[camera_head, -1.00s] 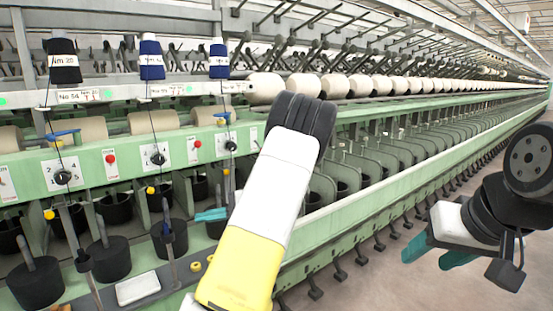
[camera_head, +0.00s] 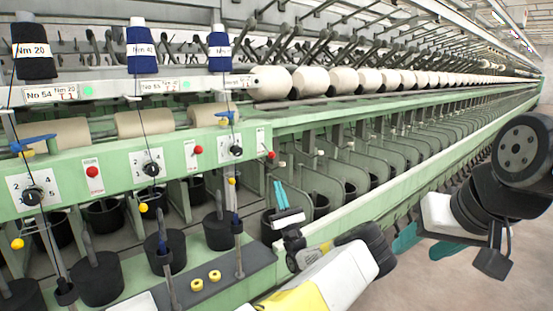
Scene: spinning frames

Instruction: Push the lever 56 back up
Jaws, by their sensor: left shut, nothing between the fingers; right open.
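The label for position 56 (camera_head: 238,81) is on the grey rail, under the rightmost blue spool; its small print is hard to read. Below it a blue lever piece (camera_head: 225,117) sits at the top of the green panel, above a dial with a black knob (camera_head: 235,151). A yellow ball (camera_head: 231,181) hangs under that dial. I cannot tell which part is the task's lever. My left gripper (camera_head: 280,193) is shut and empty, teal fingers pointing up, below and right of the dial and apart from it. My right gripper (camera_head: 424,244) is open and empty over the floor at the right.
Red knobs (camera_head: 271,155) stick out of the green panel (camera_head: 110,180). Black pots (camera_head: 218,231) with upright spindles stand below. Yellow rings (camera_head: 205,279) lie on the dark ledge. The green machine rail (camera_head: 400,203) runs off to the right; the floor (camera_head: 500,235) beside it is clear.

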